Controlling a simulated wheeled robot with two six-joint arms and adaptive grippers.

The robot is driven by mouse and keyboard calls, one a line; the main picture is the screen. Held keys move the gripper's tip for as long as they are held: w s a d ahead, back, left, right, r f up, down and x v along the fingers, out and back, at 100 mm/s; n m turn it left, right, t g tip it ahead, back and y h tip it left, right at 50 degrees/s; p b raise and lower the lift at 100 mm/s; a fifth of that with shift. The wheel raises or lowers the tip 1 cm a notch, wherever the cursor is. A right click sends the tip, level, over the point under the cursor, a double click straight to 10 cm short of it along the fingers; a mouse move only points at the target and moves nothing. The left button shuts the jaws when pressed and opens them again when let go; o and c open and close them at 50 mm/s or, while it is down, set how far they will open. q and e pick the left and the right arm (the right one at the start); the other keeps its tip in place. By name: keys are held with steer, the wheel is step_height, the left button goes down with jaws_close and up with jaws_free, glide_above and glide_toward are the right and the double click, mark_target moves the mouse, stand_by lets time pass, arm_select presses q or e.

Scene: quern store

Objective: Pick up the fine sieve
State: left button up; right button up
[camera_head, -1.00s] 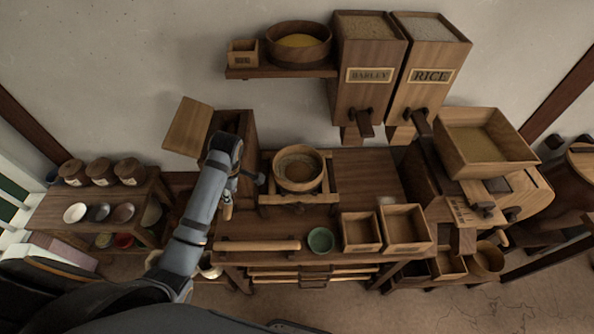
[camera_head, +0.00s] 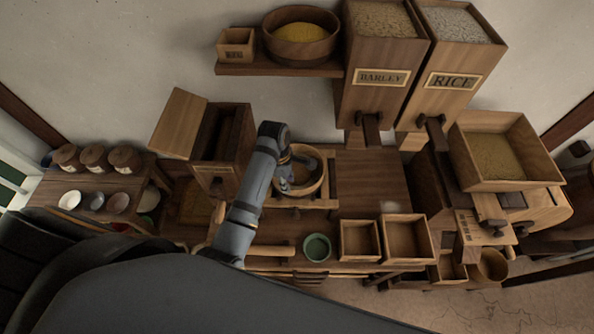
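A round wooden-rimmed sieve (camera_head: 318,178) sits on a wooden frame on the bench, in the middle of the head view. I take it for the fine sieve, though its mesh is too small to judge. My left gripper (camera_head: 292,178) is at the left part of the sieve, over its rim and inside. My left arm covers the sieve's left side. The fingers are small and dark, so I cannot tell whether they are open or touch the rim. My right gripper is not in view.
An open lidded wooden box (camera_head: 222,143) stands left of the arm. A green bowl (camera_head: 317,247) and two open wooden trays (camera_head: 359,241) (camera_head: 407,239) are at the bench front. Barley (camera_head: 381,85) and rice (camera_head: 450,85) bins hang behind. The bench right of the sieve is clear.

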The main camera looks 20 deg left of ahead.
mark_target(291, 196)
arm_select(q)
steer(key=shift+w+f, duration=0.25)
steer(key=shift+f, duration=0.25)
steer(key=shift+w+f, duration=0.25)
steer(key=shift+f, duration=0.2)
steer(key=shift+w+f, duration=0.1)
steer(key=shift+f, duration=0.05)
steer(key=shift+s+d+f+p, duration=0.1)
steer(key=shift+s+f+p, duration=0.05)
steer(key=shift+f+p, duration=0.35)
steer(key=shift+s+d+f+p, duration=0.1)
steer(key=shift+s+f+p, duration=0.05)
steer(key=shift+f+p, duration=0.3)
step_height(291, 196, down, 2)
steer(key=shift+s+d+f, duration=0.15)
steer(key=shift+f, duration=0.35)
jaws_close()
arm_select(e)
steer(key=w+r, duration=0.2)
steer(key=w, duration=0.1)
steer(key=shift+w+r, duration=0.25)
